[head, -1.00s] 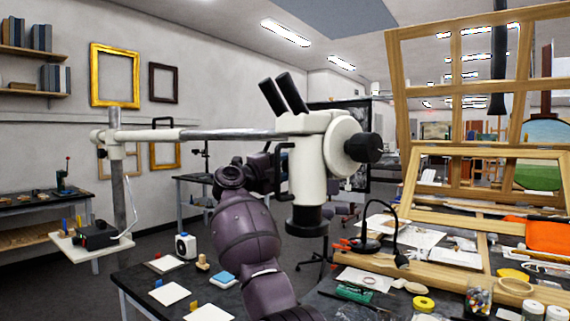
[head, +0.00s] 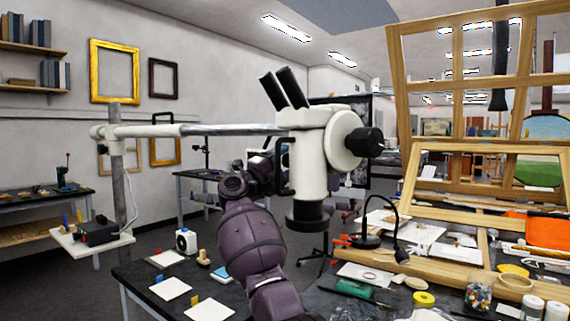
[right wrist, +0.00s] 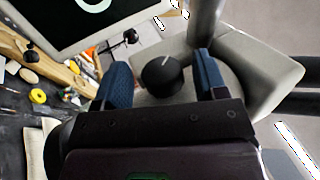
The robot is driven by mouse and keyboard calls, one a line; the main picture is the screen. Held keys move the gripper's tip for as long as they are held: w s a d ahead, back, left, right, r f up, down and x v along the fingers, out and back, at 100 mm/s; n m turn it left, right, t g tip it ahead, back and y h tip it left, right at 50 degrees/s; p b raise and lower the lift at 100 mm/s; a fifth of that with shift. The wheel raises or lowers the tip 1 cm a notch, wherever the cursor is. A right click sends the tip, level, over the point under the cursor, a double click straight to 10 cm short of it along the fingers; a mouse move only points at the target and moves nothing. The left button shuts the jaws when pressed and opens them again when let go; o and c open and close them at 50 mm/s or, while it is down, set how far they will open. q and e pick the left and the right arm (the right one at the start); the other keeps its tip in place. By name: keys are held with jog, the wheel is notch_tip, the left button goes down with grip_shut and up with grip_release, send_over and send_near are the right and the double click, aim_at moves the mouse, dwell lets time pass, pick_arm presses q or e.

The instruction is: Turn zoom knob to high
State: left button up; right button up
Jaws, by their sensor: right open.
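A white stereo microscope (head: 312,160) with black eyepieces hangs from a horizontal metal boom. A large black knob (head: 363,142) sticks out of its right side in the head view. In the right wrist view a smaller round black knob (right wrist: 162,75) with a white pointer line sits on the pale microscope body (right wrist: 265,75). My right gripper (right wrist: 159,66) is open, its two blue fingers on either side of this knob, with gaps showing. I cannot tell how deep the fingers reach. In the head view a purple arm of mine rises to the microscope's left side. My left gripper is not in view.
A dark bench (head: 148,282) with white cards and small items stands below. At right a bench holds a black desk lamp (head: 400,250), a yellow tape roll (head: 424,298), a bead jar (head: 478,295) and wooden frames (head: 450,185).

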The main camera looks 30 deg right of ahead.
jog(key=v, duration=1.1)
jog(key=shift+d+r, duration=0.1)
